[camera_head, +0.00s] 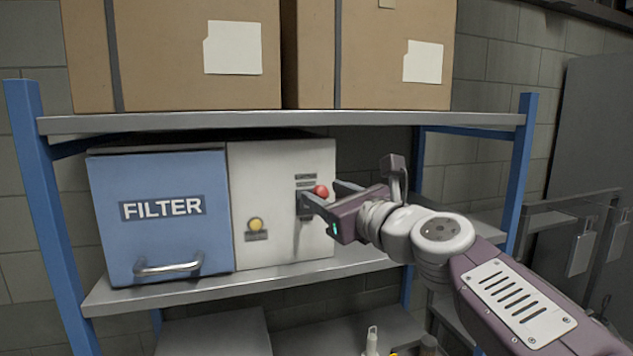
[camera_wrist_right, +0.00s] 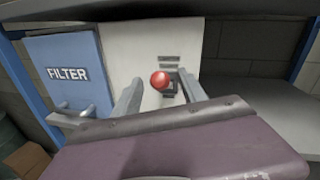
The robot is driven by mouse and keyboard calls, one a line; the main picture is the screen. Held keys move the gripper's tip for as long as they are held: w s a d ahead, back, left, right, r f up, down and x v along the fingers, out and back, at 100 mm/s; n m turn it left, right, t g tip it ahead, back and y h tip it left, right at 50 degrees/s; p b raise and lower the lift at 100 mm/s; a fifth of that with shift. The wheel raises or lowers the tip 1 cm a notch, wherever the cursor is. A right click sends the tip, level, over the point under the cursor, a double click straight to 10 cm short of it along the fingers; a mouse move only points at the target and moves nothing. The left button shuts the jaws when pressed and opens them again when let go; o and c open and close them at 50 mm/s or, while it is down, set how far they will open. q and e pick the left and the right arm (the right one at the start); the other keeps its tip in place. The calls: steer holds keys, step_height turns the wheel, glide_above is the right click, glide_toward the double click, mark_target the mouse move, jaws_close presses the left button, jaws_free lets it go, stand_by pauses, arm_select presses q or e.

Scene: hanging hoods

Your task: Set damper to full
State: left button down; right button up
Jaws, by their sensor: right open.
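The damper appears to be the lever with a red ball knob (camera_head: 321,190) on the front of a white panel (camera_head: 275,190). In the right wrist view the red knob (camera_wrist_right: 160,80) sits at the top of a pale stem, beside a dark slot plate (camera_wrist_right: 170,85) with small labels above it. My right gripper (camera_head: 325,196) is open at the panel. Its two fingers lie either side of the knob, with a gap to each in the right wrist view (camera_wrist_right: 158,95). The fingers partly hide the slot plate. My left gripper is out of view.
A blue box front marked FILTER (camera_head: 165,235) with a metal handle (camera_head: 168,264) is left of the panel. A yellow button (camera_head: 256,224) is on the panel. A shelf board (camera_head: 477,119) carrying cardboard boxes (camera_head: 195,90) runs above. Blue posts (camera_head: 518,185) stand at both sides.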

steer(key=p+x, duration=0.1)
steer(key=x, duration=0.4)
steer(key=shift+a, duration=0.15)
steer(key=c, duration=0.5)
steer(key=shift+s, duration=0.1)
jaws_close()
stand_by(0.6)
